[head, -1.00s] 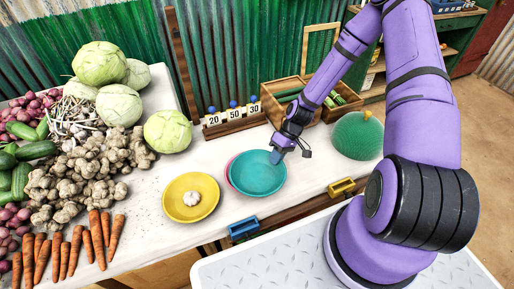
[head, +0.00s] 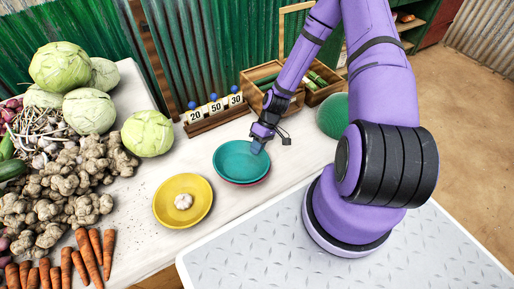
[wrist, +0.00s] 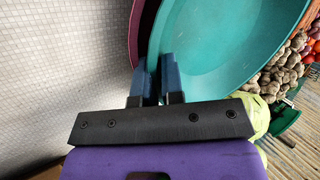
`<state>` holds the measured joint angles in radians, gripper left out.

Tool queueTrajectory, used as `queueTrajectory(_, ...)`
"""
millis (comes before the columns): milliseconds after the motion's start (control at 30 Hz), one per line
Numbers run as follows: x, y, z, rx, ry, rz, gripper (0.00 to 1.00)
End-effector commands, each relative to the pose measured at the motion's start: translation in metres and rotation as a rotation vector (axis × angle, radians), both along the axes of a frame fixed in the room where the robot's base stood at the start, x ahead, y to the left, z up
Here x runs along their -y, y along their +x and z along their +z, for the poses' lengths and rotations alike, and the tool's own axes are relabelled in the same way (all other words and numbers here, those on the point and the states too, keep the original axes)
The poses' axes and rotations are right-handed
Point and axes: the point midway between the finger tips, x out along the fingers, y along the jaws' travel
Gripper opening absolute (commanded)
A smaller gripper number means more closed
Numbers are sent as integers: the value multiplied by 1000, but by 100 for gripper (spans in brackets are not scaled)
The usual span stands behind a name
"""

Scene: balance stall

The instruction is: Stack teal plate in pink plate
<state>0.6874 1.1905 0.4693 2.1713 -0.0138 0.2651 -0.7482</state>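The teal plate (head: 236,158) lies over the pink plate (head: 250,184), which shows only as a thin rim along its lower edge in the head view. In the wrist view the teal plate (wrist: 225,50) fills the upper middle, and the pink plate (wrist: 146,28) shows as a band to its left. My gripper (head: 259,149) is at the teal plate's right rim. In the wrist view my gripper's blue fingers (wrist: 156,78) are close together with the teal rim between them. I cannot tell whether the teal plate rests fully in the pink one.
Number cards (head: 215,108) and a wooden crate (head: 262,77) stand behind. A green dome (head: 331,116) is to the right. Cabbages, ginger and carrots crowd the left.

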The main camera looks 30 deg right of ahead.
Motion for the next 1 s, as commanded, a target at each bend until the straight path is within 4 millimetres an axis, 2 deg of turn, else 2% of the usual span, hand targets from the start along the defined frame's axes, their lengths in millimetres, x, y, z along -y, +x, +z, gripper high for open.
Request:
queueTrajectory(33, 3, -3, -7, -5, -6, -4, 28)
queueTrajectory(400, 3, -3, -7, -4, -7, -4, 30)
queueTrajectory(533, 7, -1, -1, -2, -7, -7, 30)
queueTrajectory(667, 17, 3, 15, -1, -8, -7, 30)
queueTrajectory(1000, 51, 16, 71, -1, -6, -6, 30)
